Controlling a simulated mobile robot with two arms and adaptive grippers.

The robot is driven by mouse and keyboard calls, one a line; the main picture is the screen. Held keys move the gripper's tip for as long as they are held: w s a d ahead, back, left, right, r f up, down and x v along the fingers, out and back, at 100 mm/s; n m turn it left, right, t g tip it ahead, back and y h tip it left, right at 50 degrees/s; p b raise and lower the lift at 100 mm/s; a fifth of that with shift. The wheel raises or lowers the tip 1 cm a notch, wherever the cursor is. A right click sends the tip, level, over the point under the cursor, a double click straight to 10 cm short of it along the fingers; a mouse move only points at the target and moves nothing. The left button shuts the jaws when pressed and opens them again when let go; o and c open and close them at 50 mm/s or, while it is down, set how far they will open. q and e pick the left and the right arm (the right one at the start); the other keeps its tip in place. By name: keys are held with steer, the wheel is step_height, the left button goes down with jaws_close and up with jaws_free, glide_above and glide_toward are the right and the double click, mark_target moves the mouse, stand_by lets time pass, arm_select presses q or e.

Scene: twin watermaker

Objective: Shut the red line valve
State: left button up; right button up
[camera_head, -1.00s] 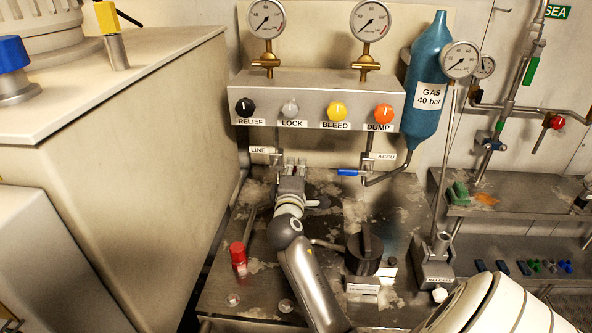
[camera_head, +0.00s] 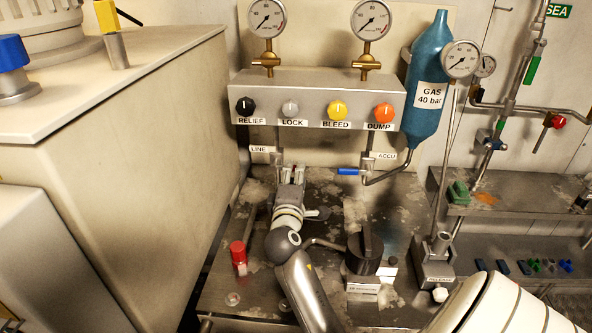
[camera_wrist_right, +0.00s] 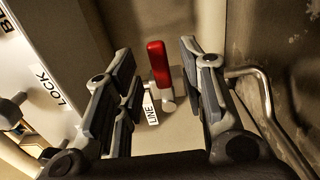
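The red line valve handle (camera_wrist_right: 158,63) shows in the right wrist view, standing roughly upright in the picture beside the LINE label (camera_wrist_right: 151,109). My right gripper (camera_wrist_right: 156,66) is open, with one finger to each side of the handle in that view. Gaps show between handle and fingers, and I cannot tell how deep the handle sits between them. In the head view my right gripper (camera_head: 292,173) is below the LINE label (camera_head: 259,149) and the red handle cannot be made out there. My left gripper is not in view.
The manifold box (camera_head: 315,99) with several knobs is above the gripper. A blue-handled ACCU valve (camera_head: 349,171) is to its right. A black knob (camera_head: 365,249) and a red-capped post (camera_head: 238,255) stand on the worn metal bench. A bent pipe (camera_wrist_right: 260,84) runs close to the right finger.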

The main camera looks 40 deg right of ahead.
steer(key=v, duration=0.8)
steer(key=shift+s+a, duration=0.15)
steer(key=shift+s, duration=0.05)
